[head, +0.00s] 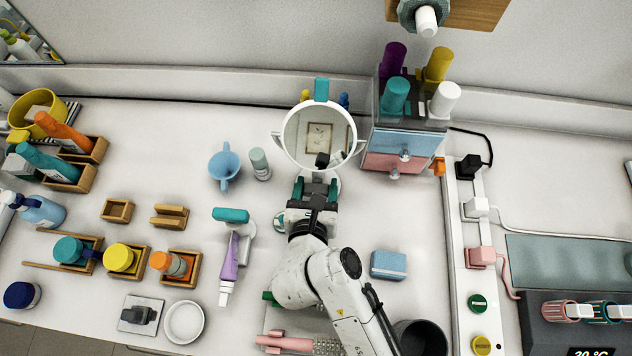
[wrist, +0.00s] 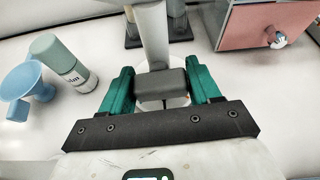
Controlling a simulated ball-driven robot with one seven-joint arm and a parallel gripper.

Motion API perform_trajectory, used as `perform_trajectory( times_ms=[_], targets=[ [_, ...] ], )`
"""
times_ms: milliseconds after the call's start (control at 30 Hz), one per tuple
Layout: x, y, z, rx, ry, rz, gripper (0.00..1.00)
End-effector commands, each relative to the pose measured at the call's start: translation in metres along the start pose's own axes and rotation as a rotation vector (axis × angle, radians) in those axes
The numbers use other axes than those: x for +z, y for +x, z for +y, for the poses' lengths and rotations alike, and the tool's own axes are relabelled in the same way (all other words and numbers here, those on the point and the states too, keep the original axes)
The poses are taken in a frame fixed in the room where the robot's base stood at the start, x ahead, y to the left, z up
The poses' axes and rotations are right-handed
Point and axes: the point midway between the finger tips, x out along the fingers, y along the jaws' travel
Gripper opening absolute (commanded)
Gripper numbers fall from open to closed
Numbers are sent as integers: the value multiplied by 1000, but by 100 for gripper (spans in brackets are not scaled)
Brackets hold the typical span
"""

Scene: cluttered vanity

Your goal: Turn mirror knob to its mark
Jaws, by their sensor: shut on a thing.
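The round vanity mirror (head: 292,150) stands at the back middle in the head view, its white rim and teal top clip showing. Its white post (wrist: 151,35) rises ahead of my gripper in the wrist view. My gripper (head: 316,183) is at the foot of the mirror. In the wrist view its teal fingers (wrist: 160,84) are shut on a dark grey block-shaped knob (wrist: 160,90), one finger at each side. The knob is in front of the post's lower part. I cannot make out its mark in either view.
A drawer box (head: 400,142) with coloured bottles stands close on the right. A blue cup (head: 224,167) and a grey-green bottle (head: 260,164) stand to the left. A blue box (head: 388,265) lies right of my arm. Open counter lies between the left-hand items.

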Motion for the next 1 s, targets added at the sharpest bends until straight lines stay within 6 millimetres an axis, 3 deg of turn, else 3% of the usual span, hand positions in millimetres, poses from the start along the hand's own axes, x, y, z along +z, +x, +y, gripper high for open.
perform_trajectory(
  times_ms=[667,700,900,1000],
  targets=[
    [0,0,0,32,75,-1,32],
    [0,0,0,32,75,-1,64],
    [0,0,0,31,74,-1,83],
    [0,0,0,31,73,-1,83]
  ],
)
